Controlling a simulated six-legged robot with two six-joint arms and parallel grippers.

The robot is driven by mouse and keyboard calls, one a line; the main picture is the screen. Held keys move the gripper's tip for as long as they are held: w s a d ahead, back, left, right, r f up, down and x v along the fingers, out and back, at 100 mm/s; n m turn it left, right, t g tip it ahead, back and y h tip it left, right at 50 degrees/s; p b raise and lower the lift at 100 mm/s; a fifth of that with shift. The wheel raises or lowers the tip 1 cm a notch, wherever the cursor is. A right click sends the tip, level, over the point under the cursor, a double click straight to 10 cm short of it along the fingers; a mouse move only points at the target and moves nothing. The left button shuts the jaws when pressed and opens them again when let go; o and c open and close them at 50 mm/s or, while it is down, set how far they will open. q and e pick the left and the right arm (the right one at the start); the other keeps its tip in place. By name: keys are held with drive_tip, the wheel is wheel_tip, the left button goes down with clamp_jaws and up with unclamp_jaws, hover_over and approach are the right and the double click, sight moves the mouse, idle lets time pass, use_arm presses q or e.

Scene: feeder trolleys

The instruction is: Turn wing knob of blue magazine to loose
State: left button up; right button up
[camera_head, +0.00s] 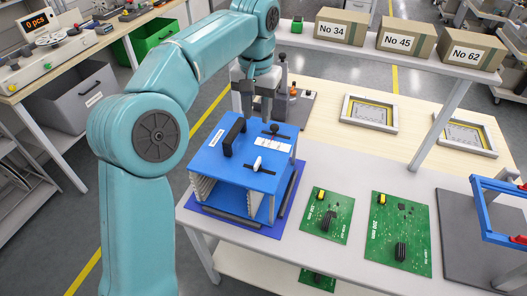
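The blue magazine (236,171) stands on a dark blue mat (290,205) at the left end of the white table. Its top carries a black handle (234,137), a white knob (257,164) and a dark knob (274,130) beside a white label (271,144). I cannot tell for certain which of the two is the wing knob. My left gripper (258,103) points down behind the magazine's far edge in this view, apart from both knobs. Its fingers look spread with nothing between them. My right gripper is not in view.
Two green circuit boards (326,229) (388,244) lie right of the magazine. A blue frame (484,206) stands at the far right. Cardboard boxes (342,27) sit on a shelf above the table. Two framed trays (370,113) (466,136) lie at the back.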

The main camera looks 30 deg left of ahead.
sight(257, 161)
use_arm(q)
drive_tip(key=f, duration=1.5)
drive_tip(key=shift+s+f+b, duration=0.3)
drive_tip(key=shift+f, duration=0.05)
drive_tip(key=shift+w+f, duration=0.25)
drive_tip(key=shift+f, duration=0.2)
drive_tip(key=shift+s+r, duration=0.15)
drive_tip(key=shift+s, duration=0.05)
clamp_jaws()
